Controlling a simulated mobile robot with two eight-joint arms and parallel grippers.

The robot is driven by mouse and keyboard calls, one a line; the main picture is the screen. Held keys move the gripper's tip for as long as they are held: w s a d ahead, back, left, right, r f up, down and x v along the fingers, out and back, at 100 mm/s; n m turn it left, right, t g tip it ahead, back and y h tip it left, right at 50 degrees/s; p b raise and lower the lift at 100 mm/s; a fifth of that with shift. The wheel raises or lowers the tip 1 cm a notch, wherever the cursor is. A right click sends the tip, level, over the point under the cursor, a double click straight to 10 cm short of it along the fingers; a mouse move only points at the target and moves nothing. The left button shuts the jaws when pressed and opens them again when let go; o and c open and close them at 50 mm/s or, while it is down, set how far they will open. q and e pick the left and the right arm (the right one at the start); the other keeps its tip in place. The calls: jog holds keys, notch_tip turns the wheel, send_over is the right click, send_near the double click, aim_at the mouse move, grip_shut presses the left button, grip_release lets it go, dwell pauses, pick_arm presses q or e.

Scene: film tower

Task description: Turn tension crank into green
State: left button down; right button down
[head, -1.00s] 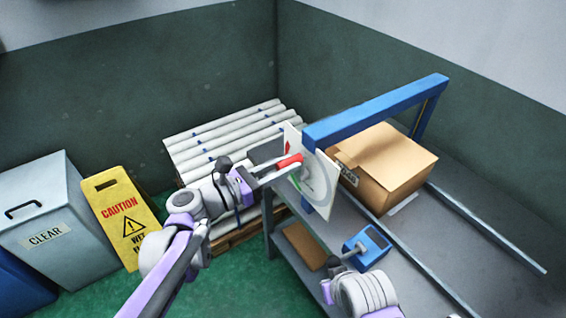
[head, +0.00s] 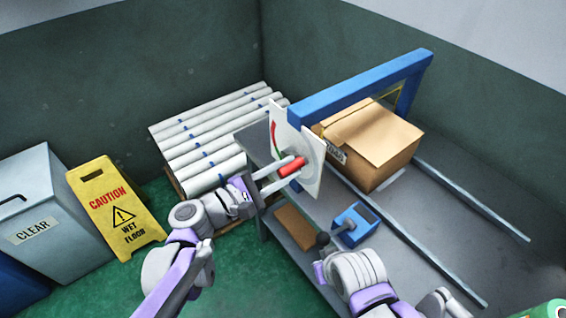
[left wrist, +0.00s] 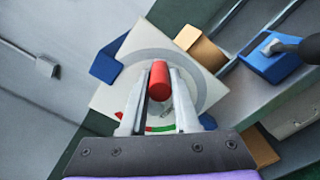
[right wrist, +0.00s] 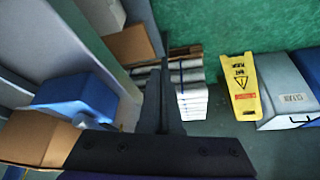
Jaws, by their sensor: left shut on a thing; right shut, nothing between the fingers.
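The tension crank's red handle (head: 291,167) sticks out in front of a white dial plate (head: 311,183) on the blue frame's near end. My left gripper (head: 288,168) is shut on this handle. The left wrist view shows the red handle (left wrist: 159,80) between the two fingers of my left gripper (left wrist: 159,82). The plate (left wrist: 112,97) carries a grey ring, a green arc (left wrist: 160,129) at the bottom and a red mark (left wrist: 119,116) at its left. The fingers hide part of the dial, and I cannot make out a pointer. My right gripper (right wrist: 162,65) is shut and empty.
A blue frame (head: 360,87) stands over a cardboard box (head: 375,140) on the grey bench. A blue block (head: 355,225) sits near the bench edge by my right arm. White rolls (head: 205,130), a caution sign (head: 115,205) and a grey bin (head: 45,210) stand left.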

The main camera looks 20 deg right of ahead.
pick_arm(q)
notch_tip(320, 180, down, 6)
jog(key=m+b, duration=0.2)
jog(key=m, duration=0.8)
jog(key=shift+s+f+b, duration=0.15)
jog(key=shift+s+b, duration=0.15)
jog(key=shift+b, duration=0.1)
jog(key=shift+d, duration=0.1)
jog(key=c, duration=0.7)
grip_release()
jog(key=shift+o, duration=0.2)
jog(key=v, duration=1)
jog(key=shift+a, duration=0.4)
jog(key=shift+s, duration=0.1)
